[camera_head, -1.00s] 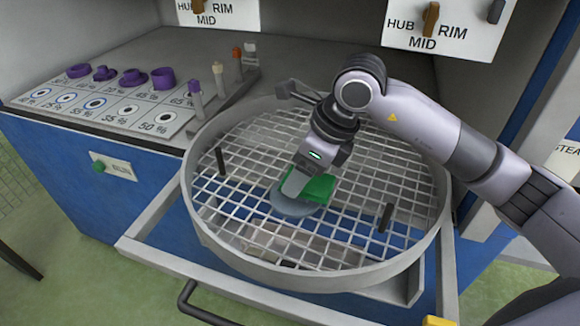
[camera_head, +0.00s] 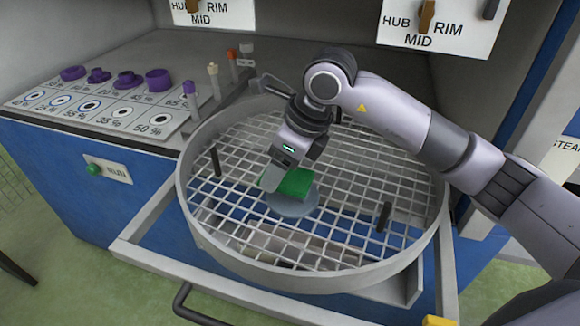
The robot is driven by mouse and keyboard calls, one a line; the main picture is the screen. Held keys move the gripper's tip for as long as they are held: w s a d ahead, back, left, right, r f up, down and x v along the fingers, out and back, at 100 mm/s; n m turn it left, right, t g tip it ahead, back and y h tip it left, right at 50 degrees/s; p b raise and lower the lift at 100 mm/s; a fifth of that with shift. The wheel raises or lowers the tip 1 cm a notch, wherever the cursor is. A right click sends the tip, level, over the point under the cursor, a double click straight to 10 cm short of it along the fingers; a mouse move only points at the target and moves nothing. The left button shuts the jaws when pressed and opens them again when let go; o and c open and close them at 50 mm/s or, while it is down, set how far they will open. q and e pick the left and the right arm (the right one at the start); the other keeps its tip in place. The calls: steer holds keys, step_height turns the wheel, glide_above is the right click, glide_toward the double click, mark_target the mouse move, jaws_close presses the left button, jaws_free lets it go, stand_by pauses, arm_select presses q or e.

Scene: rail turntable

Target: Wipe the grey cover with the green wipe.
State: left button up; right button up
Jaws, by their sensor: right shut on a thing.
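The green wipe (camera_head: 294,184) is in my right gripper (camera_head: 279,178), which is shut on it. The grey cover (camera_head: 293,204) is a round disc on the wire grid of the turntable (camera_head: 354,279). The wipe sits over the far left part of the cover and seems to touch it, though the contact is hidden by the gripper and wipe. The cover's near and right part shows bare. My left gripper is not in view.
Dark upright pegs (camera_head: 384,216) and (camera_head: 215,161) stand on the turntable inside its raised rim. A panel of purple parts (camera_head: 158,79) and several small vials (camera_head: 190,95) lie at the back left. A label board (camera_head: 436,28) hangs at the back right.

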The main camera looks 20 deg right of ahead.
mark_target(304, 180)
steer(key=shift+s+d+f+b, duration=0.1)
steer(key=shift+s+d+b, duration=0.2)
steer(key=shift+s+d, duration=0.6)
steer(key=shift+s+d+f+b, duration=0.1)
steer(key=shift+s+d+b, duration=0.15)
steer(key=shift+s+d, duration=0.65)
steer(key=shift+w+d, duration=0.15)
steer(key=shift+w, duration=0.05)
steer(key=shift+r, duration=0.15)
steer(key=shift+r+p, duration=2.55)
steer(key=shift+r, duration=1.5)
steer(key=shift+f, duration=0.15)
